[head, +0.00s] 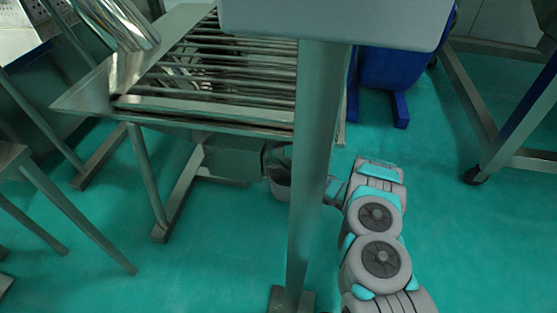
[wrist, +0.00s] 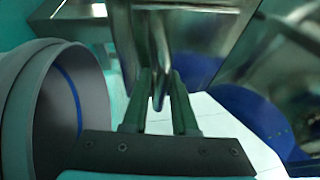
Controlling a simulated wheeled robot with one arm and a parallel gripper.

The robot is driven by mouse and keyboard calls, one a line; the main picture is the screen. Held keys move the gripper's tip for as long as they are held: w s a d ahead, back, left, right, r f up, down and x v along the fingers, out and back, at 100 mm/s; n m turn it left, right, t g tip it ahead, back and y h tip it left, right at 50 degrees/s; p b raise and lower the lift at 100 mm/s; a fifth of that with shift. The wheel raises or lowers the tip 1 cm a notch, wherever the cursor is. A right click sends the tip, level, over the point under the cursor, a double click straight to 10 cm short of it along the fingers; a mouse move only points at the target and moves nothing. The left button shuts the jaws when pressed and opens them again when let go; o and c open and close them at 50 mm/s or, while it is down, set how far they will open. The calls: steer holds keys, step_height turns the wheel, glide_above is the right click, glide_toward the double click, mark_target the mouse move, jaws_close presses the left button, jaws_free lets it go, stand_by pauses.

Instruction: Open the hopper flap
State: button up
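My gripper (wrist: 161,75) shows in the wrist view as two dark green fingers, partly closed. A shiny narrow metal piece (wrist: 158,85) fills the gap at their tips, and its tapered end hangs between them; the fingers appear to bear on it from both sides. It joins a larger steel surface (wrist: 195,25) above, and I cannot tell whether this is the hopper flap. In the head view my arm reaches under the sieve frame, and the post and frame hide my gripper.
A steel frame with parallel bars (head: 215,73) stands in the head view. A metal post (head: 315,150) rises in front of my arm. A grey bucket-like vessel (head: 278,172) sits beneath the frame; a large grey round opening (wrist: 85,100) fills the wrist view's left. Green floor (head: 230,260) is clear in front.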

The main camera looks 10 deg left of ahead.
steer(key=shift+a, duration=0.1)
jaws_close()
steer(key=shift+s, duration=0.15)
stand_by(0.8)
